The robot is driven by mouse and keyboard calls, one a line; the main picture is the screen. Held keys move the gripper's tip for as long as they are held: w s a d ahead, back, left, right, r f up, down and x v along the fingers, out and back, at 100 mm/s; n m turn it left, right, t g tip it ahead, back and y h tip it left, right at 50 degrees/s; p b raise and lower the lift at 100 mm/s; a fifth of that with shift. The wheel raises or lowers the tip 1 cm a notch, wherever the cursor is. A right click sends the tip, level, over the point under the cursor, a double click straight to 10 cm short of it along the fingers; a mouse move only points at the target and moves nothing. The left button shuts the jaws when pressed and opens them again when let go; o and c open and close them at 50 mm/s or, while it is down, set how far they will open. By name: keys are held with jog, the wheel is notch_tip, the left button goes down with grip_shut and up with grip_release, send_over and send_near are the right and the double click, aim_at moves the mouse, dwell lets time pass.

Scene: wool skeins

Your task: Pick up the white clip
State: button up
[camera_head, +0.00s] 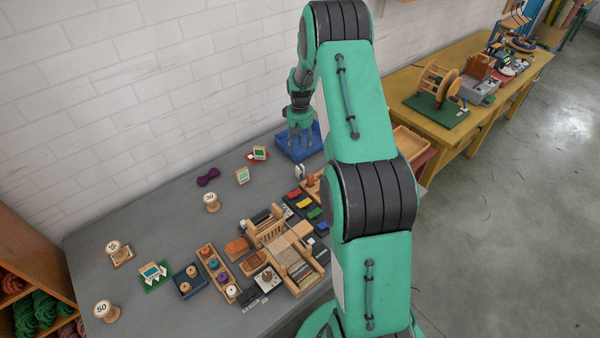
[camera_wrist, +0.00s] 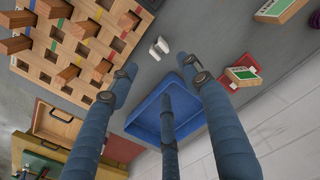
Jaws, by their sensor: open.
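The white clip (camera_wrist: 159,48) is a small white piece on the grey table, just past my fingertips in the wrist view and between the two upper fingers. In the head view a small white piece (camera_head: 300,171) stands near the front of the blue tray, which seems to be the clip. My gripper (camera_head: 299,143) hangs above the blue tray (camera_head: 287,153), its fingers pointing down. In the wrist view my gripper (camera_wrist: 163,82) has its three fingers spread and nothing between them. The clip is apart from the fingers.
A wooden peg board (camera_wrist: 68,52) with colored strips lies beside the clip. A red piece with a green-and-white card (camera_wrist: 242,75) lies on the other side. Wooden trays, spools and blocks crowd the table's front. The back left of the grey table (camera_head: 150,215) is clear.

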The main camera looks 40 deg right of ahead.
jog(key=shift+a+r+p, duration=0.15)
jog(key=shift+p, duration=0.5)
jog(key=shift+a+p, duration=0.2)
jog(key=shift+p, duration=0.65)
jog(key=shift+f, duration=0.4)
send_over(300, 171)
jog(key=w, duration=0.2)
jog(key=f, duration=0.8)
jog(key=shift+s+d+f, duration=0.1)
jog(key=shift+d+f, duration=0.1)
jog(key=shift+d, duration=0.1)
jog(key=shift+s+d+f, duration=0.1)
jog(key=shift+d+f, duration=0.05)
jog(key=shift+f, duration=1.15)
jog(key=shift+s+d+f, duration=0.1)
jog(key=shift+f, duration=1.2)
